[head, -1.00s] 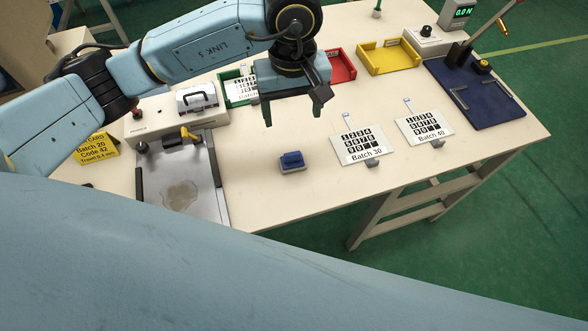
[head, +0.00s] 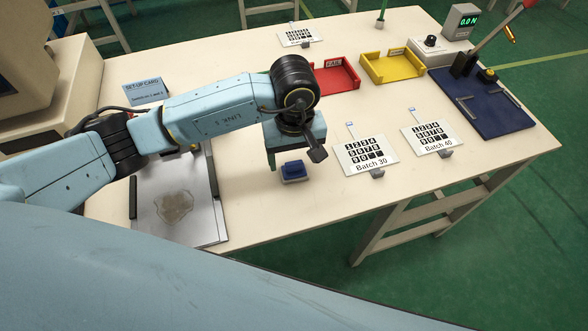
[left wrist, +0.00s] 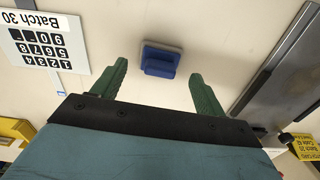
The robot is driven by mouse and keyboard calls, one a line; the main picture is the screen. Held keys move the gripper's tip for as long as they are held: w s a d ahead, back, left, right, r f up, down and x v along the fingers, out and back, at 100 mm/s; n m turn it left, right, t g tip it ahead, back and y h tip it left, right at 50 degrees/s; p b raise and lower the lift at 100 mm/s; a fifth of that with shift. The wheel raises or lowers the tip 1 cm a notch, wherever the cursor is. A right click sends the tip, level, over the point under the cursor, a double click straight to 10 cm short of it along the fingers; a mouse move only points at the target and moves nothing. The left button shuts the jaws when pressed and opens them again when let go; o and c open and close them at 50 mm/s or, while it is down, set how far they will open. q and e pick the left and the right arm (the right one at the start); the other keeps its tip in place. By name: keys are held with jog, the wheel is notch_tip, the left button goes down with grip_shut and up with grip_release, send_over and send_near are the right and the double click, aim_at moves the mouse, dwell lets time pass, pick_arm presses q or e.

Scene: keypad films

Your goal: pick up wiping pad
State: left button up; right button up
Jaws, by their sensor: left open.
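The wiping pad (head: 294,172) is a small block with a blue grip on a paler base, lying on the table (head: 300,215). In the left wrist view the pad (left wrist: 161,60) lies ahead of the two green fingers, about midway between their lines. My left gripper (left wrist: 160,80) is open and empty, with the pad beyond its fingertips. In the head view the left gripper (head: 279,163) hangs just behind and above the pad, its fingers partly hidden by its own body. My right gripper is not in view.
The Batch 30 film (head: 366,153) and Batch 40 film (head: 432,138) lie to the right. Red (head: 337,77) and yellow (head: 392,67) trays stand behind. The table in front of the pad is clear.

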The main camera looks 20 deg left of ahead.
aim_at(294, 162)
pick_arm(q)
jog(key=shift+f, duration=1.4)
jog(key=c, duration=1.1)
notch_tip(294, 162, up, 10)
jog(key=shift+p, duration=0.6)
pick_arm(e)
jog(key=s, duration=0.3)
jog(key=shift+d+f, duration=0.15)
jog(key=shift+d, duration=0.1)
